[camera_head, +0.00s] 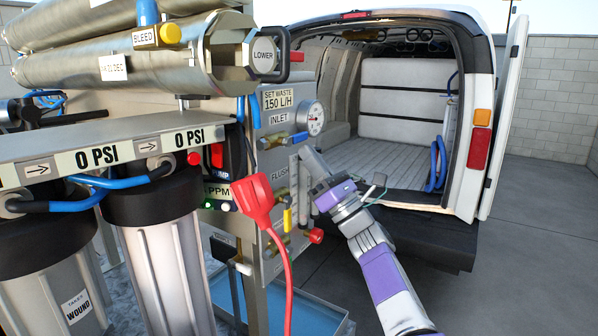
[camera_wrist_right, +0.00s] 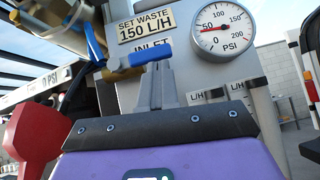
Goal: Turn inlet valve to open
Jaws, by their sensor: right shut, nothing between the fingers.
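The inlet valve shows in the head view as a blue handle (camera_head: 297,138) on the grey panel, below the INLET label (camera_head: 279,119). In the right wrist view its blue handle (camera_wrist_right: 152,53) lies roughly level, extending right from a brass body (camera_wrist_right: 122,73). My right gripper (camera_head: 304,152) comes in from the lower right. Its fingers (camera_wrist_right: 157,72) are shut and empty, with the tips right at the underside of the blue handle. I cannot tell whether they touch it. My left gripper is not in view.
A pressure gauge (camera_head: 314,118) sits right of the valve. A red plug (camera_head: 255,200) with a red cable hangs in front of the panel. Filter housings (camera_head: 160,240) and membrane tubes (camera_head: 120,70) fill the left. An open van (camera_head: 480,120) stands behind; paved ground (camera_head: 530,260) at right is clear.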

